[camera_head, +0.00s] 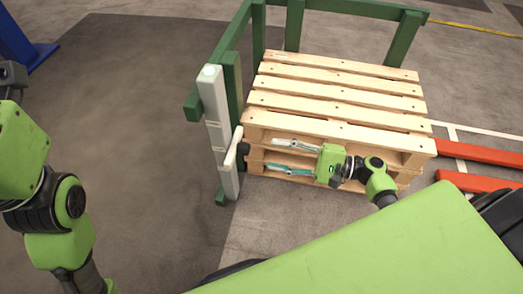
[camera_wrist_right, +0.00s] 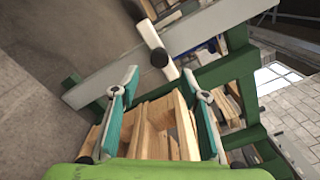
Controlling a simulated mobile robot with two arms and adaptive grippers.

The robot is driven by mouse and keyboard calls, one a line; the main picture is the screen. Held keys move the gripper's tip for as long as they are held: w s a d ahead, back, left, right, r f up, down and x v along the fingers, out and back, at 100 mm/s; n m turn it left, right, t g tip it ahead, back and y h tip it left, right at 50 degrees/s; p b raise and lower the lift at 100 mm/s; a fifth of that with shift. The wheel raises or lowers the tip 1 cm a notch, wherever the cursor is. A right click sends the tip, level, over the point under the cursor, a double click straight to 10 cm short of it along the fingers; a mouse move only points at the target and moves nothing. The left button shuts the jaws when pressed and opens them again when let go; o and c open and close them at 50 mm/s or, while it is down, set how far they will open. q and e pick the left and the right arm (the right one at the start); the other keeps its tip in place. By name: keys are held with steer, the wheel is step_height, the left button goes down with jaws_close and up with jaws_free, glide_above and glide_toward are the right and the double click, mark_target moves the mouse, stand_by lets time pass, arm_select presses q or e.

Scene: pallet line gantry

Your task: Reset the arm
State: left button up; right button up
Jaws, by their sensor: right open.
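My right gripper (camera_head: 269,155) reaches left across the front of the wooden pallet stack, its two fingers apart with nothing between them. A white lever (camera_head: 232,146) with a black hub sits on the pale upright post, just left of the fingertips and apart from them. In the right wrist view, the open fingers (camera_wrist_right: 160,85) frame the pallet wood, and the white lever (camera_wrist_right: 148,12) with its black hub lies beyond them.
The pallets (camera_head: 340,105) stand inside a green frame (camera_head: 291,25). The pale post (camera_head: 217,100) stands at the frame's front left corner. Red bars (camera_head: 480,153) lie right of the pallets. The grey floor to the left is clear.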

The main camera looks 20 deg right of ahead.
steer(key=shift+v, duration=0.85)
